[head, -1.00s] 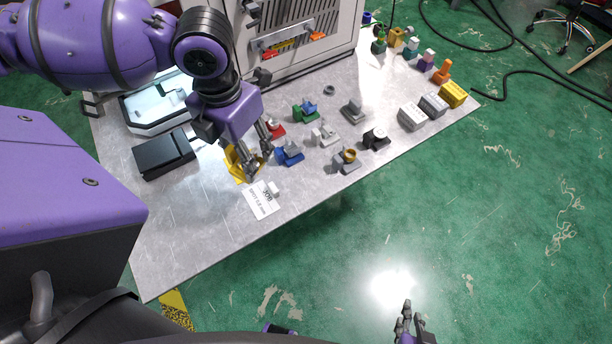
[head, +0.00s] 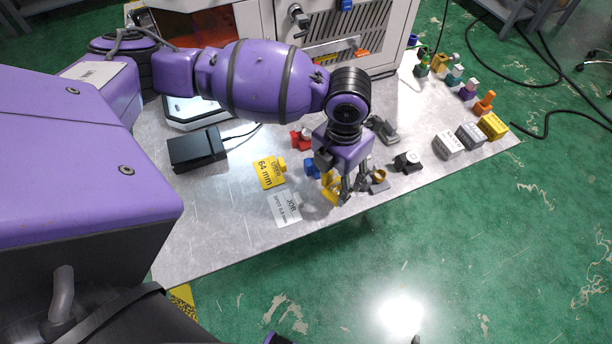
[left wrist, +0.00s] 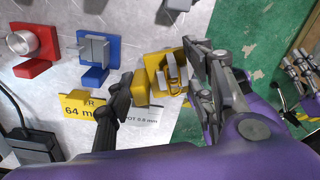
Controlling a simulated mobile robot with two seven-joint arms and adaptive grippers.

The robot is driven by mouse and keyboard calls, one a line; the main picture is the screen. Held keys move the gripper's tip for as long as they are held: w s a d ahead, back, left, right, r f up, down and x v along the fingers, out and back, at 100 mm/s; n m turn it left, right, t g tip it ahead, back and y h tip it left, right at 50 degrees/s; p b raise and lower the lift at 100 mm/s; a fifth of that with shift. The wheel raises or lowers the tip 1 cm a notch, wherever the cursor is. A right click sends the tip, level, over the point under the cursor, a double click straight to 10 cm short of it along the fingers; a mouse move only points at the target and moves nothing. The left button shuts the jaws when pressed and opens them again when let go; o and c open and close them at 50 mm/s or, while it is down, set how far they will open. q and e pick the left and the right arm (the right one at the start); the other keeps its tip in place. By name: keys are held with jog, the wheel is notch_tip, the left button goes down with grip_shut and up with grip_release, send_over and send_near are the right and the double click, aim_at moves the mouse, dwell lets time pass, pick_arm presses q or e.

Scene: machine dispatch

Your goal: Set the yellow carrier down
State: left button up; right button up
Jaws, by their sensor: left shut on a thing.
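The yellow carrier (head: 328,188) is between the fingers of my left gripper (head: 340,199), which is shut on it. The left wrist view shows the yellow carrier (left wrist: 157,78) between the two dark fingers (left wrist: 160,88), with the table's front edge and green floor behind it. I cannot tell whether its underside touches the table. In the head view my left gripper covers part of the carrier and a blue carrier (head: 312,168) beside it.
A yellow 64 mm label (head: 268,173) and a white job label (head: 286,209) lie left of the gripper. A grey carrier with a brass-coloured ring (head: 378,181) stands close on the right. A black box (head: 197,149) sits at left. The table's front left is clear.

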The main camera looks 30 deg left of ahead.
aim_at(340, 187)
pick_arm(q)
jog(key=shift+w+d+f, duration=0.15)
jog(key=shift+f, duration=0.75)
jog(key=shift+w+d+f, duration=0.1)
jog(key=shift+d+f, duration=0.05)
jog(key=shift+f, duration=0.75)
jog(key=shift+f, duration=0.15)
jog(key=o, duration=1.3)
jog(key=shift+c, duration=0.2)
notch_tip(340, 187, up, 12)
jog(key=shift+a, duration=0.2)
jog(key=shift+d, duration=0.1)
